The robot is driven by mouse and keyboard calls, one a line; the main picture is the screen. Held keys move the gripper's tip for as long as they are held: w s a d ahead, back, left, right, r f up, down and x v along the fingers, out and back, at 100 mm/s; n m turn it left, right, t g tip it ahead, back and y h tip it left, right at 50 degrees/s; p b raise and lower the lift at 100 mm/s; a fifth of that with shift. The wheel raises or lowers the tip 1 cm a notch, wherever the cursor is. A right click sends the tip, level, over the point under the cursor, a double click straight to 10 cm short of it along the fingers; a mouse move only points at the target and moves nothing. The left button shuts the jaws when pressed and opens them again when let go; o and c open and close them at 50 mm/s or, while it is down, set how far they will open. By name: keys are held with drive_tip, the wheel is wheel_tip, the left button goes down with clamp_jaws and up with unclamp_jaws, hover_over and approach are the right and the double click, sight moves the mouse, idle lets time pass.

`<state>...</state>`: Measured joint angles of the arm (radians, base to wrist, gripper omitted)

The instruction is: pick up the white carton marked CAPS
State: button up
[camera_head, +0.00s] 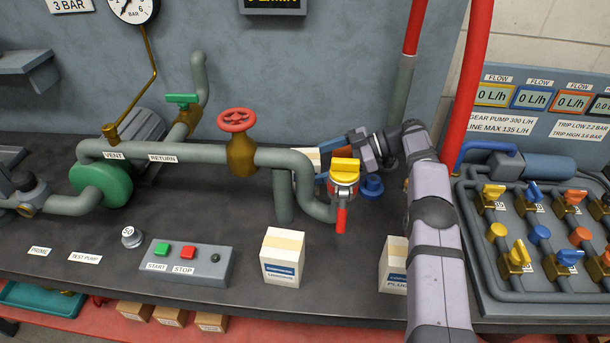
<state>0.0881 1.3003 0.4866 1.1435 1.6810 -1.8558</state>
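A cream-white carton (308,155) shows partly behind the grey pipe and to the left of my gripper. Most of its front is hidden, and I cannot read any marking on it. My gripper (331,146) points left, right beside this carton and behind the yellow-handled valve. Its fingertips are small and partly covered, so I cannot tell whether they are apart or touch the carton. No word CAPS is legible in this view.
A carton marked UNIONS (283,258) stands at the front of the dark bench. Another, marked PLUGS (393,266), is partly covered by my arm. A pipe with a red handwheel (236,120) and the yellow-handled valve (345,171) stand before my gripper. A valve panel (530,240) is right.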

sight(293, 171)
drive_tip(key=shift+r+p+x, duration=0.15)
drive_tip(key=shift+p+x, duration=0.55)
drive_tip(key=shift+x, duration=0.95)
drive_tip(key=shift+r+p+x, duration=0.15)
drive_tip(key=shift+p+x, duration=0.55)
drive_tip(key=shift+x, duration=0.95)
drive_tip(key=shift+s+a+f, duration=0.2)
drive_tip(key=shift+a, duration=0.15)
drive_tip(key=c, duration=1.3)
drive_tip(key=shift+c, duration=0.6)
wheel_tip(293, 171, up, 10)
drive_tip(key=shift+r+b, duration=0.1)
drive_tip(key=shift+b, duration=0.8)
